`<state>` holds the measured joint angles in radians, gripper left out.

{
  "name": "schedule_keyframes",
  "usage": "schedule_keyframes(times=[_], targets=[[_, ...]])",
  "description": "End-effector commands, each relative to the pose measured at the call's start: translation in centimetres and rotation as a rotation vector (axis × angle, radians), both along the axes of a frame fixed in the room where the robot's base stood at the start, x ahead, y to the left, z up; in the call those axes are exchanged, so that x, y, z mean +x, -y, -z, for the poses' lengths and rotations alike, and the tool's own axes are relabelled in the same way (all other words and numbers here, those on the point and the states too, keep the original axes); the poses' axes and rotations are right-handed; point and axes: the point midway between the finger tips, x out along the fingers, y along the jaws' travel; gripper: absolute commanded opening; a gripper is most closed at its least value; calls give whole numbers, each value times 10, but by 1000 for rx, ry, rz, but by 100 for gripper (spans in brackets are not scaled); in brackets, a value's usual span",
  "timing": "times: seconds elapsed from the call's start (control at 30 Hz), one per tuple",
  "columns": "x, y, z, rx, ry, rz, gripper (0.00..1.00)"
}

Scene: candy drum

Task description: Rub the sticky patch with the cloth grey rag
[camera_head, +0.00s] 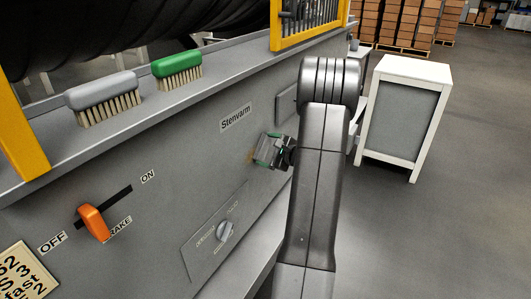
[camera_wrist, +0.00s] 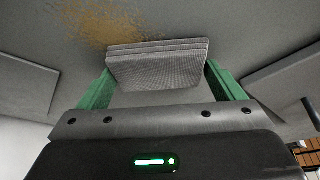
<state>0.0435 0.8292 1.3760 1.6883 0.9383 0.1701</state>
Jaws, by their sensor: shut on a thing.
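My gripper (camera_wrist: 157,88) is shut on the folded grey rag (camera_wrist: 157,66), held between its green fingers in the wrist view. The sticky patch (camera_wrist: 110,22) is a yellow-brown smear on the grey panel, just beyond the rag and up to its left. The rag overlaps the patch's lower edge in the picture; I cannot tell if it touches the panel. In the head view my gripper (camera_head: 268,151) is close to the machine's front panel, below the "Stenvarm" label. A small brown bit of the patch (camera_head: 250,156) shows left of it. The rag is hard to make out there.
A grey brush (camera_head: 103,91) and a green brush (camera_head: 178,66) sit on the ledge above. A white-framed cabinet (camera_head: 403,115) stands to the right, with open floor beyond.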

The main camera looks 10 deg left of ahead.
Motion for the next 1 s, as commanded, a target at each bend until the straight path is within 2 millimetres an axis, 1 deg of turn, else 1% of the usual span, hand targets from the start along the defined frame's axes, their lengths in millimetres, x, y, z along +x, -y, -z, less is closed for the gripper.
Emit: schedule_keyframes(times=[0.23,0.6,0.87,1.0], targets=[[-2,-4,1,1,0,-1,70],[-31,-13,2,0,1,-2,70],[-38,-15,1,1,0,-2,70],[-47,-18,2,1,0,-1,70]])
